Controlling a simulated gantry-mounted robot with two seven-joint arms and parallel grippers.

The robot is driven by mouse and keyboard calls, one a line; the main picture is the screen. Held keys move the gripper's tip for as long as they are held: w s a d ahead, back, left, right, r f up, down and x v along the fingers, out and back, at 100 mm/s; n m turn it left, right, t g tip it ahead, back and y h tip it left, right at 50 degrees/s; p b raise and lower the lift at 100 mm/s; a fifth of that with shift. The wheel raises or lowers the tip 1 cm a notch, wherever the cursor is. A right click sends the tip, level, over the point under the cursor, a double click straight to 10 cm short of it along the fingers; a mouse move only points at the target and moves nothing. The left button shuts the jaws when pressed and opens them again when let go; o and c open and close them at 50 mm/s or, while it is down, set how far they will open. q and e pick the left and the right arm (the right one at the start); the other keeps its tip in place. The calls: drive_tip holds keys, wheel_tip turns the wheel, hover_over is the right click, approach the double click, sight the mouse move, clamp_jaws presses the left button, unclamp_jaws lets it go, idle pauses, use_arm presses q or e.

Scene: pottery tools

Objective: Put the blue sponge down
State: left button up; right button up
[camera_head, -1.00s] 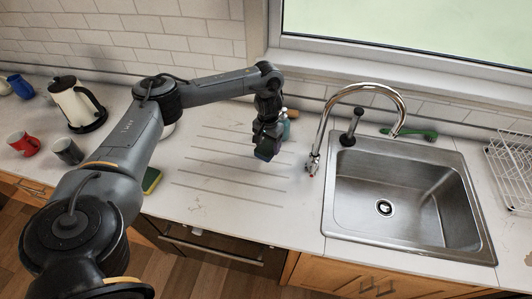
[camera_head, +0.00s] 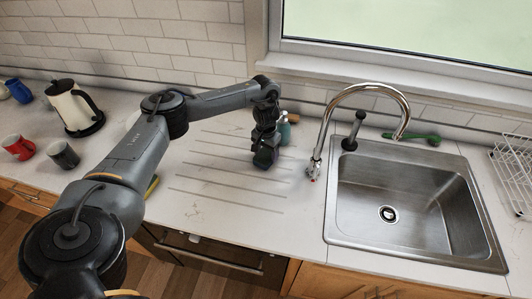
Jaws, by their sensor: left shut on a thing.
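My left gripper (camera_head: 265,149) points down over the grooved drainboard left of the sink. It is shut on the blue sponge (camera_head: 263,161), which shows as a small dark bluish patch under the fingers. Most of the sponge is hidden by the gripper. It is at or just above the counter; I cannot tell whether it touches. My right gripper is not in view.
A teal bottle (camera_head: 284,130) stands just behind the gripper. The faucet (camera_head: 319,150) and sink (camera_head: 400,245) are to the right. A yellow-green sponge (camera_head: 152,186) is partly behind my arm. Mugs (camera_head: 63,154) and a kettle (camera_head: 76,108) stand left. The front drainboard (camera_head: 225,190) is clear.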

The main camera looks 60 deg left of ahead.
sight(266, 155)
use_arm(q)
drive_tip(key=o, duration=0.3)
drive_tip(key=shift+f, duration=0.15)
drive_tip(key=o, duration=0.4)
drive_tip(key=shift+r, duration=0.5)
wheel_tip(266, 155, up, 11)
drive_tip(key=p, duration=0.7)
drive_tip(key=shift+r, duration=0.2)
